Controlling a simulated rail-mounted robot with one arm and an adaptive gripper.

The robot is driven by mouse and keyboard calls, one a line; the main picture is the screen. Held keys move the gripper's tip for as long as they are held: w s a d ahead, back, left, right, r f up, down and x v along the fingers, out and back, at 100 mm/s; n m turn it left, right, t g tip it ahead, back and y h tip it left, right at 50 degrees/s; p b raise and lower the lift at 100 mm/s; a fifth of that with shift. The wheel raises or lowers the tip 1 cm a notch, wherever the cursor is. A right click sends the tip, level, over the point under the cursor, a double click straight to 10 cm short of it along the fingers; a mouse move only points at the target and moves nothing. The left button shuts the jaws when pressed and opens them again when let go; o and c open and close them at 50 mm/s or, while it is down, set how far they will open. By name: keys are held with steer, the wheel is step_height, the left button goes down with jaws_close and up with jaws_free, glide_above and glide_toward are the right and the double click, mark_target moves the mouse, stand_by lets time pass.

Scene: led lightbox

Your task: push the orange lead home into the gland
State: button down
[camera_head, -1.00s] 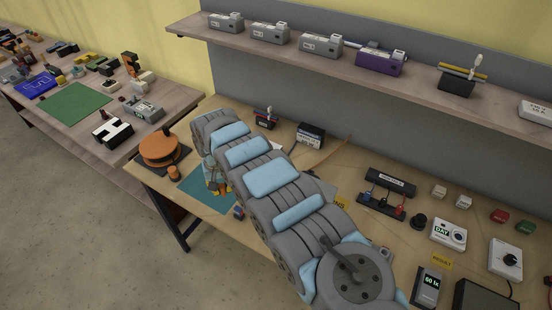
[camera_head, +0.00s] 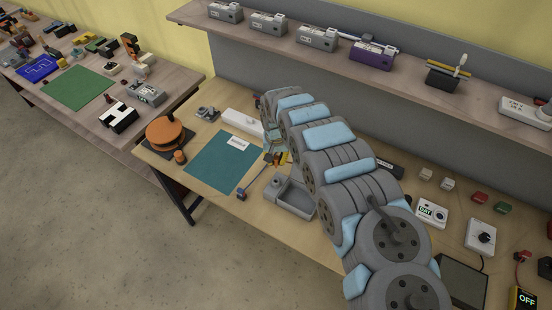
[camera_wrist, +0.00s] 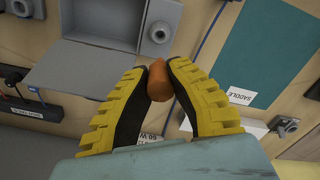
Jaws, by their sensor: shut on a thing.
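My gripper (camera_wrist: 158,84) is shut on an orange cylinder, which I take to be the orange lead's end (camera_wrist: 187,92). The orange piece sits between the yellow fingertips in the wrist view. The rest of the lead is not clear. A grey open box (camera_wrist: 98,78) lies beyond the fingers, with a grey block bearing a round socket, probably the gland (camera_wrist: 160,32), at its corner. The held end appears apart from that socket. In the head view my gripper (camera_head: 277,157) is just behind the grey box (camera_head: 291,209), partly hidden by my arm.
A teal mat (camera_head: 222,163) and a white bar (camera_head: 243,124) lie beside my gripper. A grey fixture (camera_wrist: 285,126) is near the SADDLE label (camera_wrist: 241,95). A thin blue cable (camera_wrist: 208,40) runs close by. An orange reel (camera_head: 165,136) stands left.

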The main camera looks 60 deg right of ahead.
mark_target(276, 165)
steer(key=shift+a+f, duration=0.1)
steer(key=shift+f+b, duration=1.85)
steer(key=shift+f, duration=1.95)
steer(key=shift+f+b, duration=0.95)
steer(key=shift+f, duration=0.8)
steer(key=c, duration=1.1)
jaws_free()
steer(key=shift+r+p, duration=2.3)
steer(key=shift+r, duration=1.7)
